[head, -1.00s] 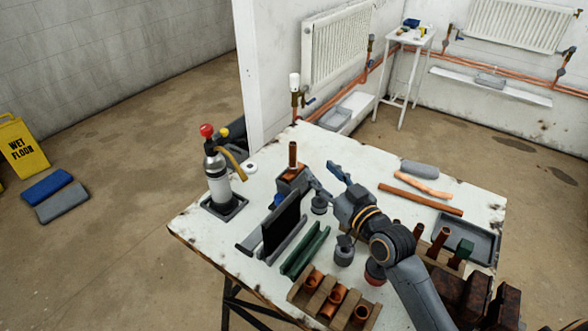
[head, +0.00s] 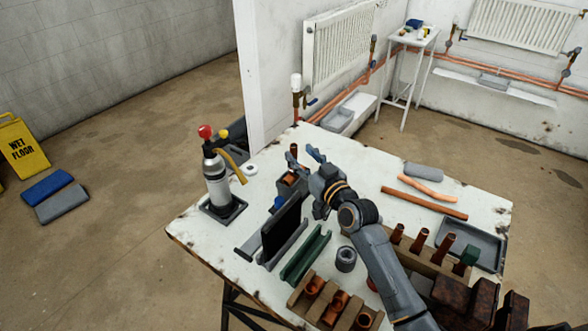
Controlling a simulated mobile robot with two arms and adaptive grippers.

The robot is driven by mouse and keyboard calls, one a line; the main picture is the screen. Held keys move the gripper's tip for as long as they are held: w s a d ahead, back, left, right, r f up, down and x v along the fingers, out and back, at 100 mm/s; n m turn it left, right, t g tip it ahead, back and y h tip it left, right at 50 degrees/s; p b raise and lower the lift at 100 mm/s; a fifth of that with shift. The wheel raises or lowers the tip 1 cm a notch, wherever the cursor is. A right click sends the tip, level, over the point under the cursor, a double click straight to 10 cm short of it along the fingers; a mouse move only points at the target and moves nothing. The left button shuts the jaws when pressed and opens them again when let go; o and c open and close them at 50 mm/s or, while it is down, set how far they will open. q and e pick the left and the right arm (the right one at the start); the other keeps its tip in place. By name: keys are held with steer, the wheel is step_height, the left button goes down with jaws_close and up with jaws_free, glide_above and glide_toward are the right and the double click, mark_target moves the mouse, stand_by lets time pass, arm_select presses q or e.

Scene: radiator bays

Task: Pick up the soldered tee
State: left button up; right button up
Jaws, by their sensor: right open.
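An upright copper piece (head: 293,151), which looks like the soldered tee, stands in a small dark clamp (head: 288,187) near the back of the white bench. Its lower part is partly hidden behind my right gripper. My right gripper (head: 313,154) is open and empty, just to the right of the copper piece. I cannot tell whether they touch. My left gripper is not in view.
A torch with a red knob (head: 217,178) stands at the bench's left. A dark upright panel (head: 282,228) and a green channel (head: 305,255) lie in front of the clamp. Wooden racks of copper fittings (head: 335,303), a grey tray (head: 471,243) and pipes (head: 424,203) fill the front and right.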

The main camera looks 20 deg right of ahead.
mark_target(296, 150)
steer(key=x, duration=0.4)
steer(key=shift+w+a, duration=0.1)
steer(key=shift+a, duration=0.05)
steer(key=shift+c, duration=1)
jaws_close()
